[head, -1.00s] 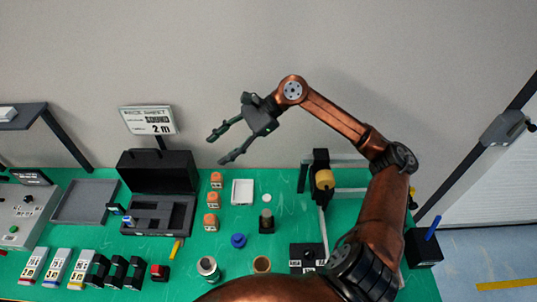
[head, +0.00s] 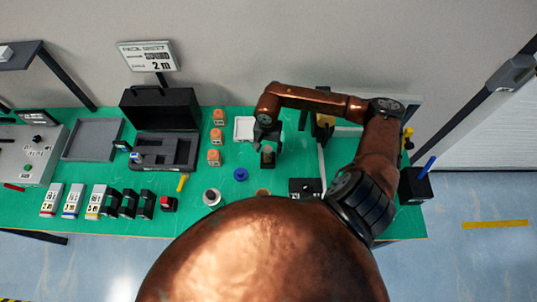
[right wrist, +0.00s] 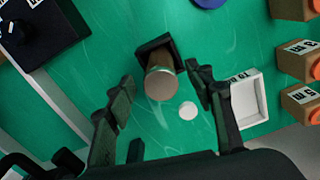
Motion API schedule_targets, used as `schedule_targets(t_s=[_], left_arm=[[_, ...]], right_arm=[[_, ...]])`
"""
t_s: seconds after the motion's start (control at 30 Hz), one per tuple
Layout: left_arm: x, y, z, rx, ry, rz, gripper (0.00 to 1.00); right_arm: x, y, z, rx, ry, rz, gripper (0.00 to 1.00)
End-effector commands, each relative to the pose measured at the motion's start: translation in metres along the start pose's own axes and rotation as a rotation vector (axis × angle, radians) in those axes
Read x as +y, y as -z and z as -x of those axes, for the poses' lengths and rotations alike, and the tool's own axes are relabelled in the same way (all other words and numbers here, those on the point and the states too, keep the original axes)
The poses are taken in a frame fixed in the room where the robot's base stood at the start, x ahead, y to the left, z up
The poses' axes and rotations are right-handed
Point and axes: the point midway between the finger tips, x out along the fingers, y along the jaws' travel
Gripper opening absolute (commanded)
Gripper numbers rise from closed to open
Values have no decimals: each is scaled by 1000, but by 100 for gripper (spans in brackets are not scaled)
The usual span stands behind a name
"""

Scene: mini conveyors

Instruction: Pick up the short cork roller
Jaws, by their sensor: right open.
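The short cork roller (right wrist: 160,84), a brown cylinder with a flat tan end, stands in a small black holder (right wrist: 152,48) on the green table. In the head view the roller (head: 268,158) is partly covered by my right gripper (head: 267,144). That gripper is open and points down over it. In the right wrist view the open fingers (right wrist: 160,78) lie to either side of the roller, with visible gaps; I cannot tell the remaining height. My left gripper is not in view.
A white tray (head: 244,128) and a white disc (right wrist: 188,110) lie close by. Orange-brown blocks (head: 217,136) stand in a column to the left. A blue knob-like piece (head: 240,174) is front left. A black conveyor unit with a yellowish roller (head: 323,128) is to the right.

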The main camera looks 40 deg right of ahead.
Motion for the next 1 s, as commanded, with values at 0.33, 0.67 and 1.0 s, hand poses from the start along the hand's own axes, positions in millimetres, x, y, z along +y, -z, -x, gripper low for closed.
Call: schedule_targets(t_s=[0.33, 0.67, 1.0], left_arm=[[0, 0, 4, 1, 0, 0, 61], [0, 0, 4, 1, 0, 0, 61], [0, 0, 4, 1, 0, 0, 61]], right_arm=[[0, 1, -21, 1, 1, -1, 49], [0, 1, -20, 1, 1, -1, 32], [0, 1, -20, 1, 1, -1, 9]])
